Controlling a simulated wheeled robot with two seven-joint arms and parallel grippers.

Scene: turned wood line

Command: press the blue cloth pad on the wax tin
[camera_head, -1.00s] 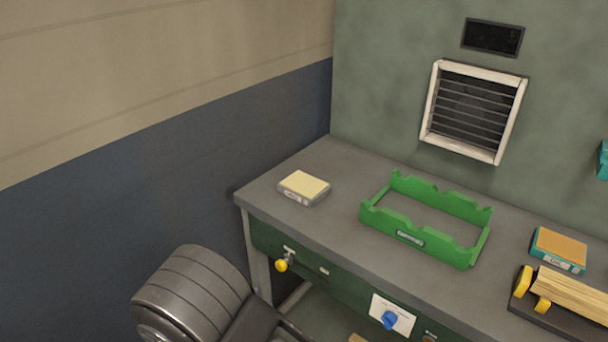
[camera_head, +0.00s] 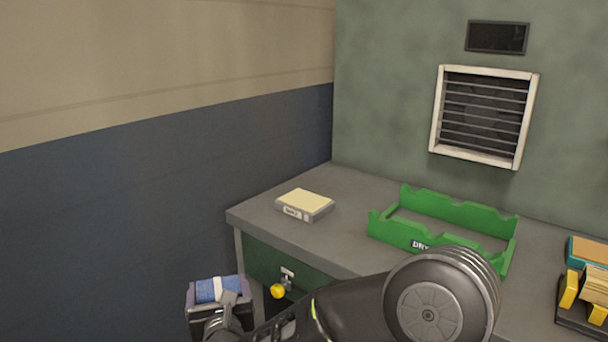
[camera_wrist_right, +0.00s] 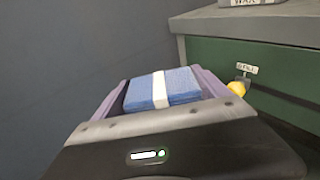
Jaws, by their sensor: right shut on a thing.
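The blue cloth pad (camera_head: 207,291) with a white band is in my right gripper (camera_head: 218,293), at the lower left of the head view. In the right wrist view the pad (camera_wrist_right: 180,83) lies between the two purplish fingers of the right gripper (camera_wrist_right: 162,88), which is shut on it. The wax tin, a low grey box with a pale yellow top (camera_head: 306,202), stands on the bench near its left corner. The pad is apart from the tin, off the bench's left front. Only the tin's labelled lower edge (camera_wrist_right: 248,2) shows in the wrist view. My left gripper is out of view.
The grey bench (camera_head: 262,216) has a drawer with a yellow knob (camera_head: 278,291) on its front, near my gripper. A green notched rack (camera_head: 455,216) stands right of the tin. A teal box (camera_head: 588,249) and wood pieces (camera_head: 597,284) are at the far right. Bench around the tin is clear.

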